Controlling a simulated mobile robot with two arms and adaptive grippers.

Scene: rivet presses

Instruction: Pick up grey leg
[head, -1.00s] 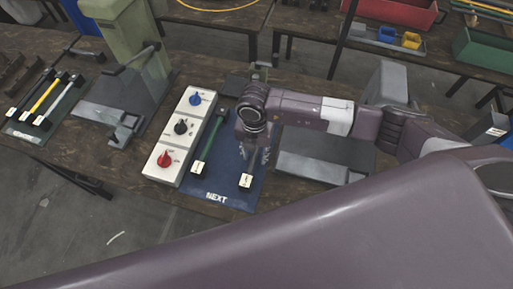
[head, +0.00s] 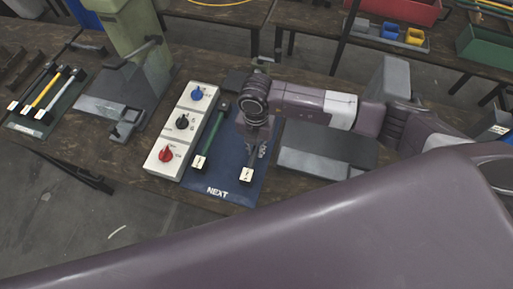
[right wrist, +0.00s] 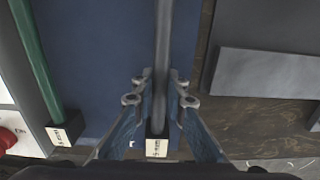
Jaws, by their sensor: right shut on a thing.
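The grey leg (right wrist: 163,40) lies on the blue NEXT mat (right wrist: 90,60), a long rod with a black end that bears a white label. In the head view its labelled end (head: 246,174) shows below my right gripper (head: 256,152), and my wrist hides most of the rod. In the right wrist view my right gripper (right wrist: 161,95) has its fingers on both sides of the rod, near the labelled end, shut on it. I cannot tell any gap between leg and mat. My left gripper is not in view.
A green leg (head: 211,138) lies on the mat to the left. Beside it stands a white panel (head: 171,140) with blue, black and red knobs. A grey press base (head: 320,150) is close on the right. A green mat (head: 45,118) with several legs lies far left.

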